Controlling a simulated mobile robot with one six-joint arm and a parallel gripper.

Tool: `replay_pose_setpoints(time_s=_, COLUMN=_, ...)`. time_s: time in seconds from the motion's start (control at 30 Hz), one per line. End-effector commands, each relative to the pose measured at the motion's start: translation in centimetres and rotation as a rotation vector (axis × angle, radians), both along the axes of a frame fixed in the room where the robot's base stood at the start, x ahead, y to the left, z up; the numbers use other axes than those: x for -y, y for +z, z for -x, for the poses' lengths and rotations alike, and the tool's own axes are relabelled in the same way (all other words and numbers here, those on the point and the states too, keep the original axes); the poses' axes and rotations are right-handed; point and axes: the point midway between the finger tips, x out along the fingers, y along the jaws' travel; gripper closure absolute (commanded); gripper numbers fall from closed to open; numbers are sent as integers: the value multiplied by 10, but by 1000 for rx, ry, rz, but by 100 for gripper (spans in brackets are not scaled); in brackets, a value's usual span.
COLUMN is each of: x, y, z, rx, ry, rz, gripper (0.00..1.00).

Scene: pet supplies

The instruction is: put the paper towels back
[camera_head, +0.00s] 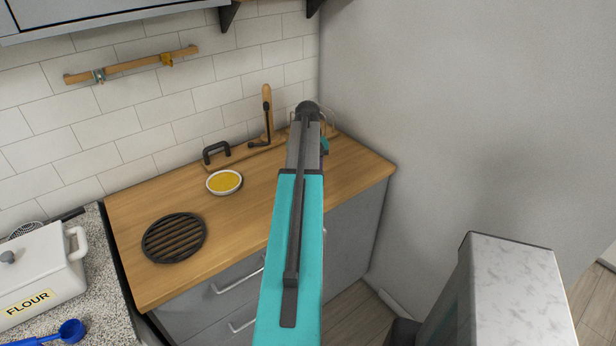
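I see no paper towels in this view. A wooden upright post (267,112) with a black bracket stands at the back of the wooden counter, just left of my arm; I cannot tell if it is a towel holder. My turquoise and grey arm reaches up the middle of the view, over the counter. My gripper does not show; the arm's dark far end hides whatever is behind it. A small teal part shows at the arm's right side. I cannot tell if anything is held.
The wooden counter (170,200) holds a black round trivet (174,238), a small yellow-filled bowl (224,182) and a black handle-like piece (216,152). A white flour canister (42,272) and blue scoop (62,332) are at left. A marble-topped block (515,290) stands at right.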

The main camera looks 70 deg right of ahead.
Motion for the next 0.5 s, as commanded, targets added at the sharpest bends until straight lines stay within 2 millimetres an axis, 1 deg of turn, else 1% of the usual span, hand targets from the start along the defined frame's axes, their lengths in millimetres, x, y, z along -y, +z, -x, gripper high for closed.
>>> replay_pose_setpoints(time_s=0.13, x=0, y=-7, z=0, rx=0, ry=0, rz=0, gripper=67)
replay_pose_setpoints(time_s=0.37, x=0, y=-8, z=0, rx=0, ry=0, rz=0, gripper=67)
replay_pose_setpoints(time_s=0.4, x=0, y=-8, z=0, rx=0, ry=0, rz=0, gripper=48)
replay_pose_setpoints(time_s=0.47, x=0, y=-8, z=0, rx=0, ry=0, rz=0, gripper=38)
replay_pose_setpoints(time_s=0.5, x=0, y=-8, z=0, rx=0, ry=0, rz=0, gripper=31)
